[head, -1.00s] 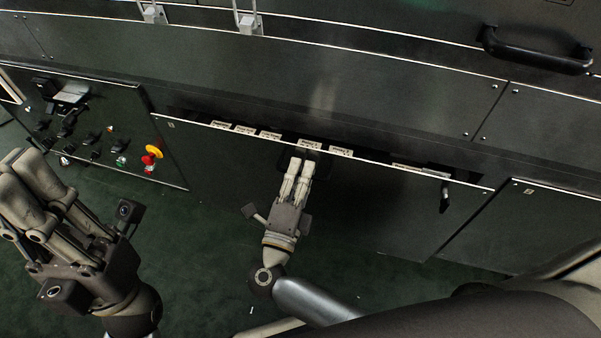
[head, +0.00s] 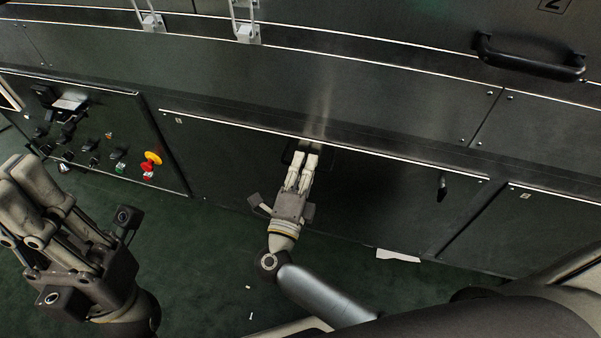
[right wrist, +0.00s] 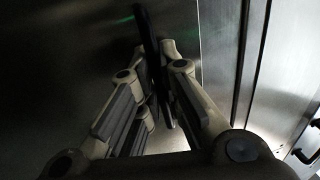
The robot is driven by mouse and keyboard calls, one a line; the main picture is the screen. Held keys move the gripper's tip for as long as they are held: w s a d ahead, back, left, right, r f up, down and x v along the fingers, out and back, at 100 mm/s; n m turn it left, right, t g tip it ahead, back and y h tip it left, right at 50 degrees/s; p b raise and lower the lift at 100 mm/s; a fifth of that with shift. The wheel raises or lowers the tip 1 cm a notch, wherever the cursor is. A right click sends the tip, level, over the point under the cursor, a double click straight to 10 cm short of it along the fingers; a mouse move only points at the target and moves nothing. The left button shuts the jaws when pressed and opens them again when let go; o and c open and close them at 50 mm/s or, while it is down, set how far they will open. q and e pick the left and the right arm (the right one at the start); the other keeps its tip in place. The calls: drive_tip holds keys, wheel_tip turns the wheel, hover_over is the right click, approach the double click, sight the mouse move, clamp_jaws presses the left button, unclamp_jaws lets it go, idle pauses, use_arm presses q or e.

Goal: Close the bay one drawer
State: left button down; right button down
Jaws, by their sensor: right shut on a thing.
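The bay one drawer (head: 225,160) is the wide dark front panel in the middle of the head view. Its top edge lies along the cabinet face above, with no open gap or tabs showing. My right gripper (head: 304,163) is at the upper middle of this front, shut on its dark handle (right wrist: 150,45), which the fingers mostly hide in the head view. In the right wrist view the fingers (right wrist: 160,95) close around the dark bar. My left gripper (head: 25,185) is raised at the left of the head view, away from the drawer; its finger spacing is unclear.
A control panel (head: 85,130) with a yellow-and-red button (head: 152,158) stands left of the drawer. A small black latch (head: 442,187) is on the drawer's right side. A large black handle (head: 530,62) is above right. A white sheet (head: 398,255) lies low near the green floor (head: 210,270).

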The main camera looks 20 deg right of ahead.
drive_tip(key=shift+w+d, duration=0.1)
drive_tip(key=shift+w, duration=0.05)
drive_tip(key=c, duration=1.9)
unclamp_jaws()
drive_tip(key=shift+o, duration=0.2)
drive_tip(key=v, duration=1.2)
